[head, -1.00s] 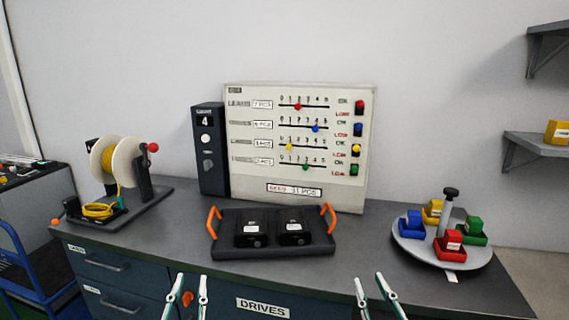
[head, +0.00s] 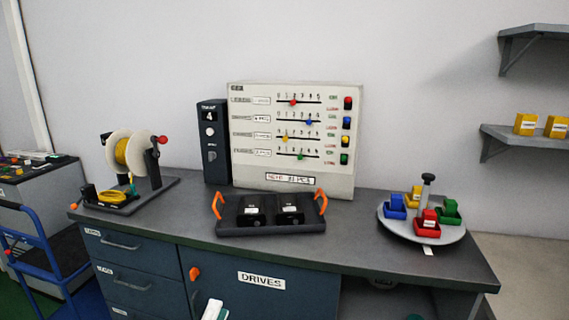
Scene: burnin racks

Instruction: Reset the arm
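My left gripper (head: 213,311) shows only as a white and teal part at the bottom edge, in front of the dark blue cabinet below the bench. Its fingers cannot be made out, so I cannot tell whether it is open or shut. My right gripper is not recognisable in the view. A small teal patch at the bottom edge, right of the cabinet, is too small to identify.
The grey bench (head: 345,232) holds a cable reel (head: 127,155), a slider panel (head: 340,170), a black tray (head: 270,228) with orange handles and a turntable (head: 420,238) with coloured bins. A blue cart (head: 45,245) stands left; wall shelves are right.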

